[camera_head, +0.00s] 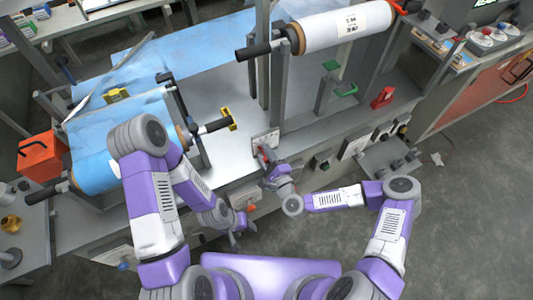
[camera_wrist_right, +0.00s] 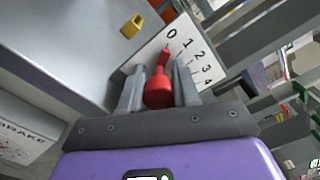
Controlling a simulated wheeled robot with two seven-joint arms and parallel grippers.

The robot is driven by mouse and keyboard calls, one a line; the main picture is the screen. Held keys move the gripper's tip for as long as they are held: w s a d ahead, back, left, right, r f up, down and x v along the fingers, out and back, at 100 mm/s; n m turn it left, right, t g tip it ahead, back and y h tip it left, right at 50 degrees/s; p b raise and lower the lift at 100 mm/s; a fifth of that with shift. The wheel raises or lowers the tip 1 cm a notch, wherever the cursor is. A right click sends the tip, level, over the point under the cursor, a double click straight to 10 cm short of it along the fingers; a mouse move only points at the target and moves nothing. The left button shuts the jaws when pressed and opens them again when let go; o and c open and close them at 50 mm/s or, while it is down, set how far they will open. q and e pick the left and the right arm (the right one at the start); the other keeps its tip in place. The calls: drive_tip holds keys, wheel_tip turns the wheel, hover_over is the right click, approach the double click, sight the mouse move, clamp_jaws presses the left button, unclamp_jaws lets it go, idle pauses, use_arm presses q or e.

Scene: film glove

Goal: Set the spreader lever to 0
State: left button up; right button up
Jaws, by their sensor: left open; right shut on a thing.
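The spreader lever (camera_wrist_right: 159,88) is red with a round knob and a narrow tip. In the right wrist view it stands between the fingers of my right gripper (camera_wrist_right: 158,90), which is shut on it. Its tip points toward the 0 end of the white scale plate (camera_wrist_right: 205,66), marked 0 to 4; the exact alignment is hard to tell. In the head view the plate (camera_head: 265,139) is on the machine's front edge, with my right gripper (camera_head: 266,158) in front of it. My left gripper (camera_head: 238,236) is open, low before the machine, away from the lever.
A blue film roll (camera_head: 95,160) lies at left and a white roll (camera_head: 345,27) at upper right. A yellow piece (camera_head: 228,118) is on the machine bed near the plate. A red block (camera_head: 382,97) and other controls line the right edge. The floor at right is mostly clear.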

idle(0.4)
drive_tip(key=o, duration=1.1)
drive_tip(key=shift+c, duration=0.2)
drive_tip(key=p+v, duration=0.1)
drive_tip(key=v, duration=0.6)
drive_tip(key=shift+s+d, duration=0.15)
drive_tip(key=shift+s, duration=0.1)
drive_tip(key=s+a+f+n+g+y, duration=0.1)
drive_tip(key=s+a+f+n+g, duration=0.1)
drive_tip(key=s+f+n+g, duration=0.4)
drive_tip(key=s+d+f+n+g+h, duration=0.5)
drive_tip(key=s+d+f+n+g, duration=0.2)
drive_tip(key=s+d+n+g, duration=0.2)
drive_tip(key=d, duration=0.2)
drive_tip(key=shift+s+d+h, duration=0.15)
drive_tip(key=shift+d+h, duration=0.1)
drive_tip(key=shift+h, duration=0.15)
